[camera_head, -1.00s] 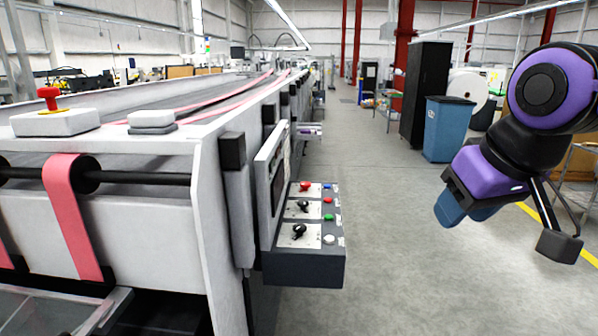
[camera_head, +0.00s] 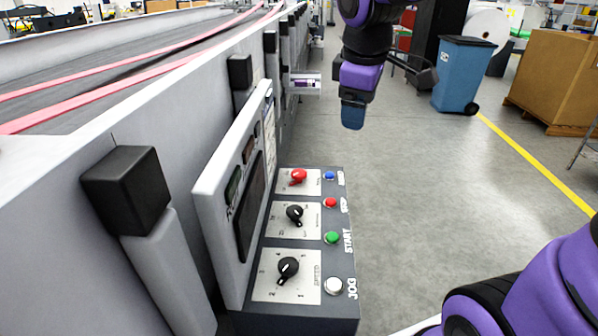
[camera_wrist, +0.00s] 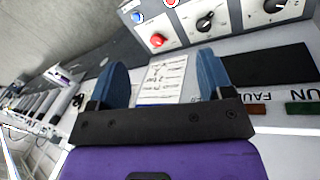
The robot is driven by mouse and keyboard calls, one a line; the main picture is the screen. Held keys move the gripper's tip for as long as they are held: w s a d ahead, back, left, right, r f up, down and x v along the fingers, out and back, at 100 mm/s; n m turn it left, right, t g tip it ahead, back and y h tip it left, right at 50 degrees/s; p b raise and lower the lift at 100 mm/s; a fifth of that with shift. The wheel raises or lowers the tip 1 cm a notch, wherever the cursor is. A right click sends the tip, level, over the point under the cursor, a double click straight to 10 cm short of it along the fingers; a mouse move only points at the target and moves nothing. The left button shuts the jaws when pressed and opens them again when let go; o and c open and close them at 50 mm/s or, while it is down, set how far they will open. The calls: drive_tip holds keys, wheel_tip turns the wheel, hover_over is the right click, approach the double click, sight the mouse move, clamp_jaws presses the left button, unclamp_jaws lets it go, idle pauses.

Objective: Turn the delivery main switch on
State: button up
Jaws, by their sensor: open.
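The control panel (camera_head: 300,322) juts from the machine's side. Its red rotary knob (camera_head: 298,176) sits at the far end, the likely main switch; its label is too small to read. Two black rotary knobs, the middle one (camera_head: 294,214) and the near one (camera_head: 288,268), are in line with it. The red knob also shows in the wrist view (camera_wrist: 157,40), ahead of the fingertips. My gripper (camera_head: 353,112) is in the air beyond the panel and a little right of it. In the wrist view its blue fingers (camera_wrist: 160,75) are apart with nothing between them.
Blue, red, green and white buttons line the panel's right edge; the green START button (camera_head: 332,237) is one. An upright display panel (camera_head: 232,190) stands left of the knobs. The aisle floor (camera_head: 420,200) is clear. A blue bin (camera_head: 462,75) and a cardboard box (camera_head: 555,75) stand farther back.

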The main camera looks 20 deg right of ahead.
drive_tip(key=w+a+f+n+g, duration=0.15)
drive_tip(key=w+f+n, duration=0.35)
drive_tip(key=w, duration=0.5)
drive_tip(key=n+g+y, duration=0.1)
drive_tip(key=n+y, duration=0.1)
drive_tip(key=n, duration=0.6)
hover_over(299, 172)
wheel_tip(299, 172, down, 11)
wheel_tip(299, 172, down, 10)
drive_tip(key=shift+s, duration=0.15)
drive_tip(key=c, duration=0.9)
